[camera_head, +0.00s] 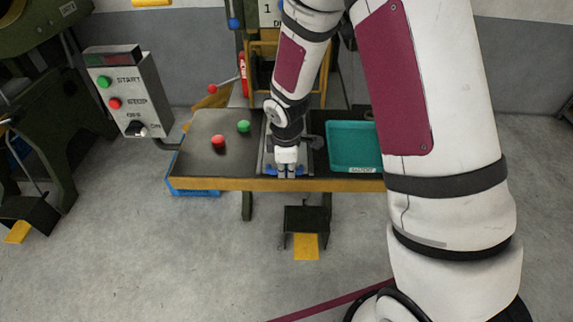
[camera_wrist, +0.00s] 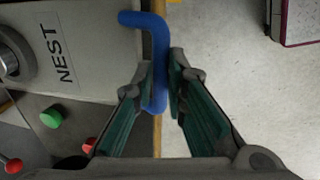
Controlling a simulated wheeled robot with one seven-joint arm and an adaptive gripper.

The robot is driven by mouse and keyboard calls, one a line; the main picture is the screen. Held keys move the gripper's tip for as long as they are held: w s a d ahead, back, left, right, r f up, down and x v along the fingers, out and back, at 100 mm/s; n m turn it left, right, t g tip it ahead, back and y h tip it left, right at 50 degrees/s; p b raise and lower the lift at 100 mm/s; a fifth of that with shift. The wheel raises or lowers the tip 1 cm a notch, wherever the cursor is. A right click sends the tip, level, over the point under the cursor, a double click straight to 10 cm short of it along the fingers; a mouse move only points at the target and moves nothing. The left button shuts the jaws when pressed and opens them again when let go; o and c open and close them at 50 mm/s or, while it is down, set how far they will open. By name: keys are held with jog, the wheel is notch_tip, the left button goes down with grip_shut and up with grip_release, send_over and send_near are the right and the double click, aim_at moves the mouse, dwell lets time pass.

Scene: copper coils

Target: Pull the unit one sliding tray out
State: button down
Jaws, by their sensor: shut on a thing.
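The sliding tray (camera_wrist: 95,75) is a grey plate marked NEST with a round metal part on it, at the upper left of the wrist view. In the head view the tray (camera_head: 306,163) lies at the front of the bench under my arm. Its blue bar handle (camera_wrist: 159,60) sticks out over the bench edge. My gripper (camera_wrist: 167,90) has its two fingers closed on either side of the handle. In the head view my gripper (camera_head: 285,172) is at the bench's front edge, and my wrist hides much of the tray.
Red (camera_head: 218,141) and green (camera_head: 243,126) buttons stand on the bench left of the tray. A teal bin (camera_head: 353,140) sits to the right. A control box (camera_head: 125,90) stands at left. A pedal (camera_head: 304,221) is on the floor; open floor lies in front.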

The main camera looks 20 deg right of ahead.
jog(key=c, duration=1.6)
grip_release()
notch_tip(320, 180, up, 12)
jog(key=s, duration=0.2)
jog(key=shift+a, duration=0.3)
jog(key=shift+f, duration=0.1)
jog(key=s+d+r+m+t+p, duration=0.1)
jog(key=s+d+r+m+p, duration=0.25)
jog(key=s+r+m, duration=0.65)
jog(key=s+r+m+t+p, duration=0.1)
jog(key=s+r+m, duration=0.3)
jog(key=s+r, duration=0.9)
jog(key=s+p, duration=0.1)
jog(key=s, duration=0.3)
jog(key=shift+s+d+r+m+y, duration=0.15)
jog(key=shift+d+r+m+y, duration=0.15)
jog(key=shift+d+r, duration=0.1)
